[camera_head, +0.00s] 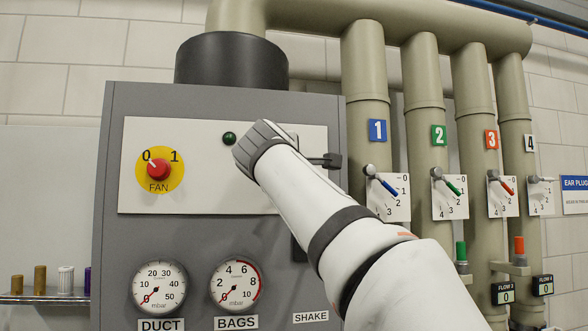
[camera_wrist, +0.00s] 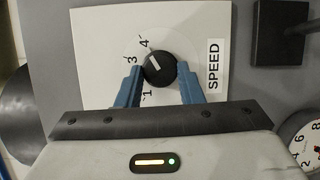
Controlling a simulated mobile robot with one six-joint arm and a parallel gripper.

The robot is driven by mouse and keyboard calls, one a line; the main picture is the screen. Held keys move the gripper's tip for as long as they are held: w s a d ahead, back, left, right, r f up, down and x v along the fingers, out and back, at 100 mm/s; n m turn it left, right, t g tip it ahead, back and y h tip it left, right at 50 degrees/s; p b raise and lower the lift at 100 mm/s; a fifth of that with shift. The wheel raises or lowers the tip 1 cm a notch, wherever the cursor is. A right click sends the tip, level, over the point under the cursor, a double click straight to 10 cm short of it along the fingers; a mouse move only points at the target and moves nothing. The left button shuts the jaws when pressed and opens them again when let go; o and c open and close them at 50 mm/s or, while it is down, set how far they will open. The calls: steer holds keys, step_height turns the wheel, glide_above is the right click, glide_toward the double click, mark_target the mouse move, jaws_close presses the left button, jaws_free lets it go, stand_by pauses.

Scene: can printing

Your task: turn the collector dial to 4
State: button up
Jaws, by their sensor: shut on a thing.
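The collector dial (camera_wrist: 160,69) is a small round black knob with a white pointer mark, on a light panel beside the word SPEED. The printed 1, 3 and 4 show around it; the 2 is not visible, and my left finger covers that part of the scale. The white mark lies on the knob's upper left, the side of the 3 and 4; its exact setting is hard to read. The two blue fingers of my gripper (camera_wrist: 161,73) are shut on the knob from both sides. In the head view my arm hides the dial and the fingers.
The grey cabinet (camera_head: 107,200) carries a red FAN switch (camera_head: 158,168), a dark green lamp (camera_head: 229,138), and DUCT (camera_head: 158,287) and BAGS (camera_head: 236,285) gauges. Numbered pipes with coloured levers, such as the blue lever (camera_head: 388,186), stand at the right.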

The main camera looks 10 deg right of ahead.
stand_by(0.3)
steer(key=o, duration=1)
steer(key=shift+c, duration=0.2)
steer(key=b+v, duration=0.3)
steer(key=v, duration=0.4)
steer(key=shift+s, duration=0.4)
steer(key=shift+a, duration=0.1)
